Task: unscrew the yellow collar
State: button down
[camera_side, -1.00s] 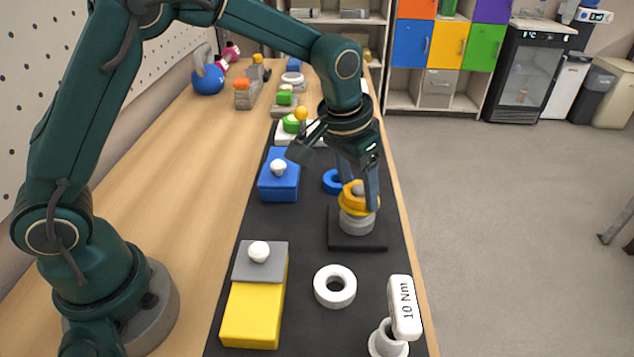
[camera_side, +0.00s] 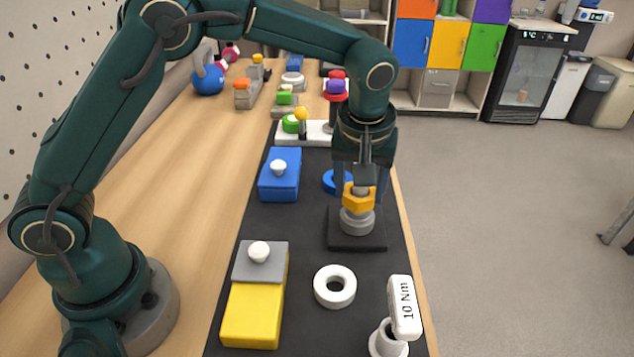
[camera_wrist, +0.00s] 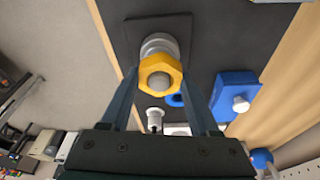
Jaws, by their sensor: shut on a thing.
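The yellow collar (camera_side: 357,199) is a hexagonal ring around the grey post on the black square base (camera_side: 345,240). In the wrist view the collar (camera_wrist: 174,71) shows from above, with the round grey post top in its hole. A grey ring (camera_side: 357,222) lies below it. My gripper (camera_side: 360,194) points down over the post and is shut on the collar, one finger on each side. In the wrist view its fingers (camera_wrist: 160,75) reach the collar's left and right sides. The thread is hidden.
A blue ring (camera_side: 334,180) lies just behind the base. A blue box (camera_side: 279,183) with a white knob stands to the left. In front are a white ring (camera_side: 335,287), a grey-and-yellow box (camera_side: 252,313) and a white 10 Nm tool (camera_side: 404,308).

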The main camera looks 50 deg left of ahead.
jog(key=shift+w+v, duration=0.2)
jog(key=shift+v, duration=0.85)
jog(key=shift+a+r, duration=0.15)
jog(key=shift+r, duration=1.9)
